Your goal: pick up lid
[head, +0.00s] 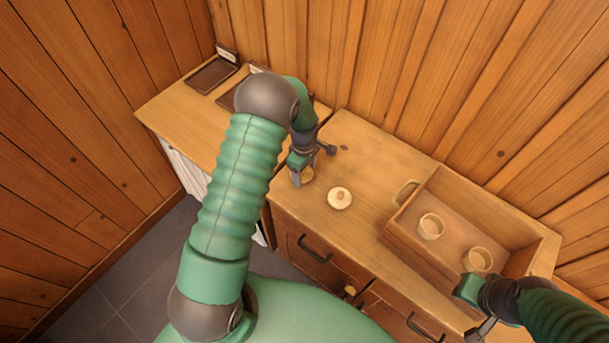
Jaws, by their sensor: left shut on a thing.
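A round cream lid (340,198) with a reddish knob lies on the wooden counter, right of my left gripper. My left gripper (302,174) reaches down over the counter's front left part and is shut on a small tan round piece (308,175). The gripper partly hides that piece, so I cannot tell whether it is a cup or another lid. My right gripper (471,309) is at the lower right, by the front of the wooden tray; its fingers are too unclear to tell if they are open.
A wooden tray (398,236) with a handle stands at the right of the counter (365,150). It holds two tan cups (431,227) (478,260). Dark flat trays (212,76) lie at the back left. Plank walls close the back; drawers (312,249) are below.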

